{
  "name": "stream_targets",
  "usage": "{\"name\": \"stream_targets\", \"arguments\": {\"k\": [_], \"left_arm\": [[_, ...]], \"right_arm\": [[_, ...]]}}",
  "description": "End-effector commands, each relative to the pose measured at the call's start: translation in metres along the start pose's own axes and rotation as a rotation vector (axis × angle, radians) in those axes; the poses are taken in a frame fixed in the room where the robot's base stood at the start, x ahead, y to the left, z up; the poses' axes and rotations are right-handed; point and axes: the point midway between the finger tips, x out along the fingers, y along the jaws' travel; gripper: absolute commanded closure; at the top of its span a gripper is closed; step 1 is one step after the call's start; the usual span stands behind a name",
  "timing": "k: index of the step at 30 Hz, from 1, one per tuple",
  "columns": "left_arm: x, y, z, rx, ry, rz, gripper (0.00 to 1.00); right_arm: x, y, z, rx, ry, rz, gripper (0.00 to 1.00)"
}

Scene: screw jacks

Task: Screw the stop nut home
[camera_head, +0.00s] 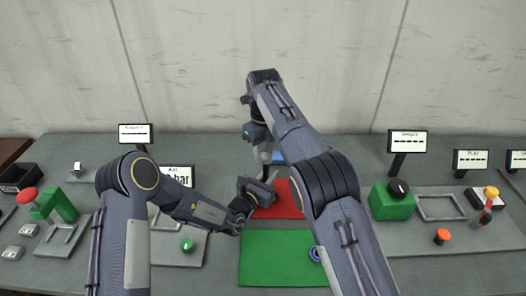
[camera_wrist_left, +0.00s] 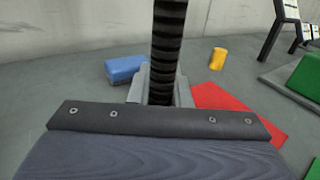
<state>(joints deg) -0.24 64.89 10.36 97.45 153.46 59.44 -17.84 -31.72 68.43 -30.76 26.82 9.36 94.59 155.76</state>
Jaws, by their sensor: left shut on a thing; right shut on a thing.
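A black threaded spindle (camera_wrist_left: 167,45) stands upright in the left wrist view, between the two grey fingers of my left gripper (camera_wrist_left: 160,88). In the head view my left gripper (camera_head: 266,188) comes in from the left, low beside the spindle above the red mat, and is shut on it. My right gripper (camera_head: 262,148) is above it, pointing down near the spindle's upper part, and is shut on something. What it holds is hidden by the gripper and arm. I cannot make out the stop nut. A small blue ring (camera_head: 315,254) lies on the green mat beside my right arm.
A red mat (camera_head: 290,200) and a green mat (camera_head: 270,260) lie in the middle. A blue block (camera_wrist_left: 125,68) and a yellow cylinder (camera_wrist_left: 217,59) stand behind the spindle. A green box with a black knob (camera_head: 396,202) is at right; a green block with a red button (camera_head: 48,203) is at left.

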Motion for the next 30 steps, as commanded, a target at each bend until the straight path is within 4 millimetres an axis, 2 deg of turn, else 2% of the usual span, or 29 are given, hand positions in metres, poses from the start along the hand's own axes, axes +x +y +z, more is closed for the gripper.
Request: {"name": "stream_targets", "arguments": {"k": [4, 13, 14, 18, 26, 30], "left_arm": [[0.000, 0.000, 0.000, 0.000, 0.000, -0.001, 1.00], [0.000, 0.000, 0.000, 0.000, 0.000, -0.001, 1.00], [0.000, 0.000, 0.000, 0.000, 0.000, -0.001, 1.00], [0.000, 0.000, 0.000, 0.000, 0.000, -0.001, 1.00], [0.000, 0.000, 0.000, 0.000, 0.000, 0.000, 1.00], [0.000, 0.000, 0.000, -0.001, 0.000, 0.000, 1.00]], "right_arm": [[-0.001, -0.003, 0.000, 0.126, -0.004, -0.002, 0.91], [-0.001, -0.003, 0.000, 0.138, -0.004, -0.003, 0.91], [-0.001, -0.003, 0.000, 0.137, -0.004, -0.003, 0.66], [-0.001, -0.003, 0.000, 0.136, -0.003, -0.002, 0.48], [-0.001, -0.002, 0.000, 0.135, -0.002, -0.001, 0.48], [-0.014, -0.002, 0.001, 0.135, -0.006, -0.002, 0.48]]}}
